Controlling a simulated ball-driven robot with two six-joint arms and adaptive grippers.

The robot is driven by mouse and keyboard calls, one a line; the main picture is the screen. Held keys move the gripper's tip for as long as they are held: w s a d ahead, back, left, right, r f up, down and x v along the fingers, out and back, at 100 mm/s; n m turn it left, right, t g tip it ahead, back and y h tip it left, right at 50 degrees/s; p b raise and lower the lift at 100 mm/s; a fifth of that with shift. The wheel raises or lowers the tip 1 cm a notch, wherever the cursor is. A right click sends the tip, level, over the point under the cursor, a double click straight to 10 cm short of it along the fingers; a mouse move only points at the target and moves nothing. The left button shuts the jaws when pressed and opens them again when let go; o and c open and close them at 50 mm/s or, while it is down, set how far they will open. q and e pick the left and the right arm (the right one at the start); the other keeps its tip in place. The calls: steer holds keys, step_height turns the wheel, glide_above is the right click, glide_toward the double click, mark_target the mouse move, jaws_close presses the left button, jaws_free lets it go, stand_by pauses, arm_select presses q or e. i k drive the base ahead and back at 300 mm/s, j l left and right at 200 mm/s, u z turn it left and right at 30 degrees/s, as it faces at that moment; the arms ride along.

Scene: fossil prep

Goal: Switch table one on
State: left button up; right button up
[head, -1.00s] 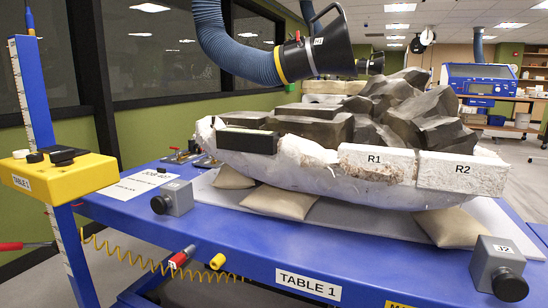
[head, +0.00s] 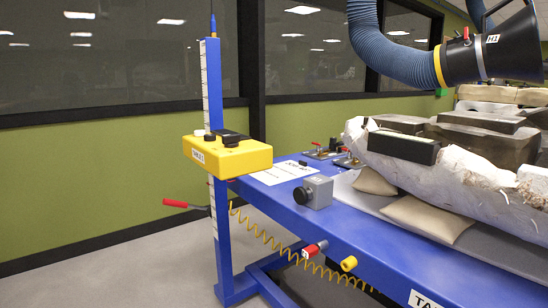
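The blue table (head: 390,262) runs from the centre to the lower right, its "TABLE 1" label cut off by the bottom edge. A yellow control box (head: 228,156) is fixed to a blue post (head: 212,95) with a white scale at the table's left end. The box carries a label on its front, a black part and small knobs on top; their settings are too small to read. A red-handled lever (head: 185,205) sticks out left of the post below the box. Neither of my grippers is in view.
A grey box with a black knob (head: 314,192) sits on the table. The plaster-jacketed fossil (head: 440,178) rests on sandbags (head: 428,218) at right. A blue hose (head: 390,45) with black hood hangs above. A yellow coiled cord (head: 270,242) hangs below. Floor at left is clear.

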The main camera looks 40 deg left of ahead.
mark_target(228, 140)
steer(key=u, duration=1.55)
steer(key=l+u, duration=0.1)
steer(key=i, duration=0.05)
